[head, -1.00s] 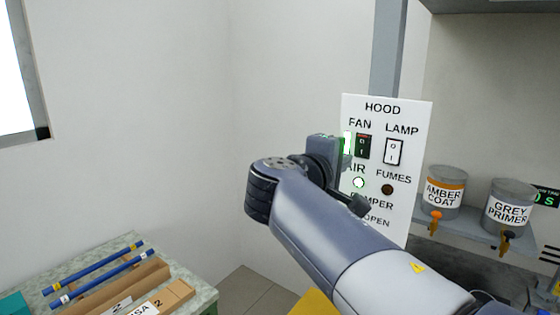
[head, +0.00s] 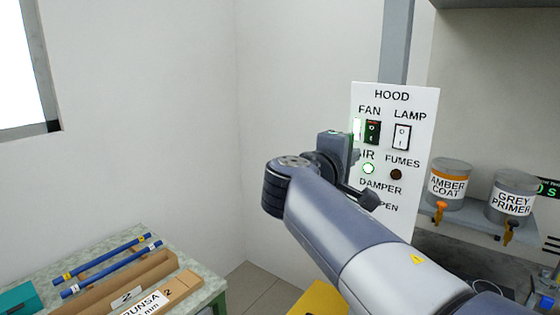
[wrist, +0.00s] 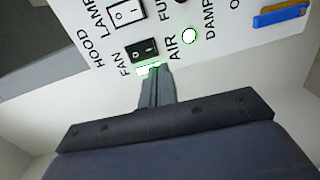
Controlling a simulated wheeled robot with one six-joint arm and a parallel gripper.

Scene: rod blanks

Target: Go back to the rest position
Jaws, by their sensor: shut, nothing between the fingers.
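My gripper (wrist: 158,88) is shut and empty in the wrist view. Its fingertips are in front of the white HOOD panel, by the FAN switch (wrist: 141,51) and a glowing green strip (wrist: 149,69). I cannot tell whether they touch the panel. In the head view my arm reaches from the lower right toward the HOOD panel (head: 423,115), and my wrist hides part of the panel's lower left. The fingertips are hard to make out there.
The AIR light (head: 368,169) glows; the FUMES light (head: 396,174) is dark. A LAMP switch (head: 402,136) sits beside FAN. Amber coat (head: 449,185) and grey primer (head: 513,195) pots stand at right. Blue rods (head: 112,270) lie on a bench at lower left.

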